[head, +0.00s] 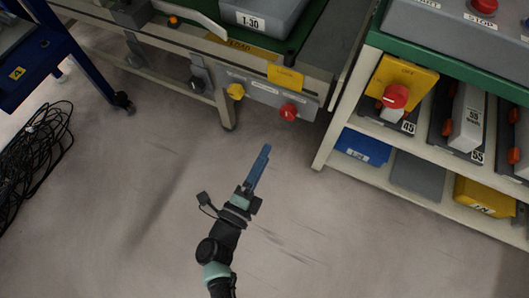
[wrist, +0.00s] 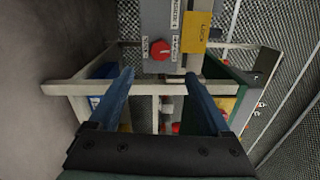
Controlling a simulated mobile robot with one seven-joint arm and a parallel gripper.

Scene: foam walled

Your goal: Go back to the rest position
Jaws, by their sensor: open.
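My gripper (head: 262,160) points up and slightly right in the head view, with blue fingers over the bare floor. In the wrist view my gripper (wrist: 160,85) shows its two blue fingers spread apart with nothing between them. It is open and empty. The fingers are apart from the workbench and the shelf in the head view. My arm comes in from the bottom of the head view.
A shelf unit (head: 350,178) with bins and a red button (head: 395,96) is at right. Black cables (head: 38,150) lie at left. The middle floor (head: 130,210) is clear.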

